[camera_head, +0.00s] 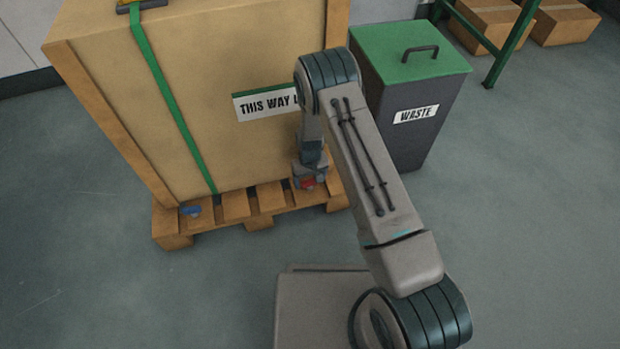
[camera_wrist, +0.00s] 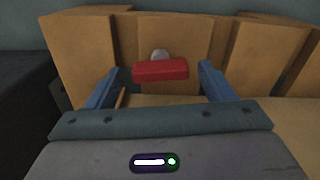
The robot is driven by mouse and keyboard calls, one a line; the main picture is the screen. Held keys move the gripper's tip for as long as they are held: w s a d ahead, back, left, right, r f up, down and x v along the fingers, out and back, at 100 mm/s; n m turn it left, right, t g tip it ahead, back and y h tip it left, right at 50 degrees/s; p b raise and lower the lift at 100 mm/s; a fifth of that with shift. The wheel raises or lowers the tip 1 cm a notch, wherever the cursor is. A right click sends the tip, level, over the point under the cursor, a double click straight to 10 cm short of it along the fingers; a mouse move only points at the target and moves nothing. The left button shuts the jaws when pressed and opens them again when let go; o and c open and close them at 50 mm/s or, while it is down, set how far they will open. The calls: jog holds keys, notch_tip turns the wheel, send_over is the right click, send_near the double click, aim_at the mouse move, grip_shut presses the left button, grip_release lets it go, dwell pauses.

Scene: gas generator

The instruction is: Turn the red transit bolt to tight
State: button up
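The red transit bolt (camera_head: 307,183) is at the pallet's front edge, low on the right part of the crate. In the wrist view its red bar handle (camera_wrist: 160,70) lies roughly level, with a grey round stud (camera_wrist: 160,54) behind it. My gripper (camera_head: 309,178) is right at the bolt in the head view and partly hides it. In the wrist view my gripper's two blue fingers (camera_wrist: 160,84) stand wide apart, one on each side of the red handle, with gaps between. A blue bolt (camera_head: 190,210) sits on the pallet at the left.
The wooden crate (camera_head: 215,70) with a green strap (camera_head: 165,85) and a "THIS WAY" label stands on the pallet (camera_head: 172,228). A waste bin (camera_head: 420,85) with a green lid stands close to the right of my arm. The floor in front is clear.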

aim_at(310, 180)
jog(key=c, duration=0.9)
jog(key=shift+o, duration=0.2)
jog(key=shift+m, duration=0.8)
jog(key=o, duration=1)
notch_tip(310, 180, up, 14)
jog(key=p, duration=0.5)
jog(key=shift+p, duration=0.35)
jog(key=shift+f, duration=0.1)
